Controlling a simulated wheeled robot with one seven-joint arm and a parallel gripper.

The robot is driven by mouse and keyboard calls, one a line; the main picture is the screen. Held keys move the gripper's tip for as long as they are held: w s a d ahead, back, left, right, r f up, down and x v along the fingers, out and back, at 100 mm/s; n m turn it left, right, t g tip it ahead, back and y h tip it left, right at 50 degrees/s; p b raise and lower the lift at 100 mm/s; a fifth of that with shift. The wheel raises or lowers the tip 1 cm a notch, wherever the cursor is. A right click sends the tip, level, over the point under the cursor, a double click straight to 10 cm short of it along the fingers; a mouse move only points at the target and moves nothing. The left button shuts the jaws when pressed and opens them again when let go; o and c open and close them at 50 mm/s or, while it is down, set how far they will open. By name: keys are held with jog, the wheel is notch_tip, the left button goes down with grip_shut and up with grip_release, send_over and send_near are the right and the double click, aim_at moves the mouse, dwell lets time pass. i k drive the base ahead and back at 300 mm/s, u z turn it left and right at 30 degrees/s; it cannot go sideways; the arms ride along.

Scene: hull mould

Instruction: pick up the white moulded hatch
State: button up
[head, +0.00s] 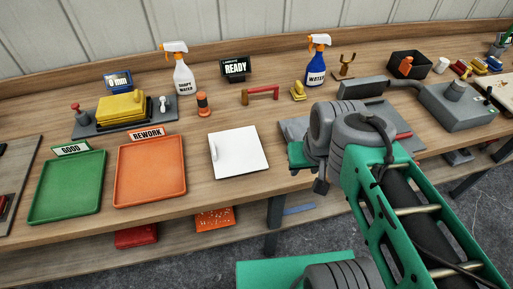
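The white moulded hatch (240,160) is a flat, square white panel with a small raised or recessed mark near its left edge. It lies flat on the wooden bench, right of the orange tray and close to the front edge. My arm comes in from the lower right, and its grey wrist is over the bench to the right of the hatch. My gripper (299,157) is mostly hidden by the wrist. Its fingers do not show clearly, so I cannot tell whether it is open. It is apart from the hatch.
Left of the hatch are an orange REWORK tray (150,185) and a green GOOD tray (68,188), both empty. Behind stand a red-handled bar (262,94), an orange-and-black piece (203,104), spray bottles (183,78) and a READY sign (236,68). Bench around the hatch is clear.

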aim_at(238, 151)
jog(key=z, duration=1.85)
jog(key=k, duration=1.75)
jog(key=u, duration=2.15)
jog(key=i, duration=1)
jog(key=z, duration=0.05)
